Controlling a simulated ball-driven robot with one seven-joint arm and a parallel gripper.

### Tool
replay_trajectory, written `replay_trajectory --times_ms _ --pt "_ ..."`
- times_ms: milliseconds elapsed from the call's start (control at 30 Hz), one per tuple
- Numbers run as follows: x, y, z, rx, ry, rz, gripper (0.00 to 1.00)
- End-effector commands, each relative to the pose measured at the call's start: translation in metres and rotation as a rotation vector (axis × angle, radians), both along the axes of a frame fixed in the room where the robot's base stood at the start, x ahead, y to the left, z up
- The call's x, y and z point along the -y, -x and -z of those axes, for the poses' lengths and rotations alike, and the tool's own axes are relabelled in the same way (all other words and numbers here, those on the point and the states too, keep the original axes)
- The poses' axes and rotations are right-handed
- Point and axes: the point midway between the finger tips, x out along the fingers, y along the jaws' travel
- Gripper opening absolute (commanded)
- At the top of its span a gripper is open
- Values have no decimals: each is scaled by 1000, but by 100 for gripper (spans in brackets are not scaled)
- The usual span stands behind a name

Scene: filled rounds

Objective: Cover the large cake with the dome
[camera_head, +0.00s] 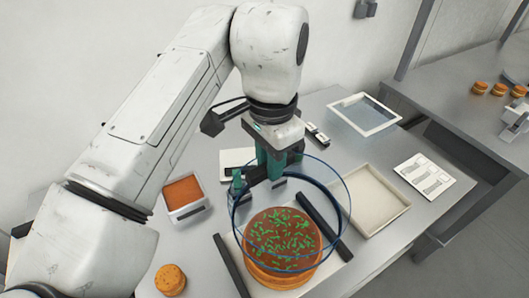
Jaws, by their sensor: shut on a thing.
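The large cake (282,243) is round and brown with green bits on top. It sits on a pale board at the front of the table. The dome (345,185) is clear with blue edges, and its outline overlaps the cake in the picture. I cannot tell whether its rim is down around the cake or above it. My gripper (263,186) is at the dome's far left side, behind the cake, and is shut on the dome. The exact contact between fingers and dome is hard to make out.
Two dark bars (323,226) (231,265) flank the cake. A small cake (171,280) is at front left, and a container with orange-brown filling (184,196) at left. An empty pale tray (394,204) is right, a glass-bottomed tray (364,114) behind. A printed card (424,176) lies right.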

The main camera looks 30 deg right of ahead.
Motion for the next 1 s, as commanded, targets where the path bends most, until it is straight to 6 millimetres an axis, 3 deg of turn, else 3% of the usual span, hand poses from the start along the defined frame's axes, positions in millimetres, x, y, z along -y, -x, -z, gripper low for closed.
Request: replay_trajectory --times_ms 267,1000 --pt "4 -1 8 0 -1 109 0" --pt "4 -1 67 0 -1 105 0"
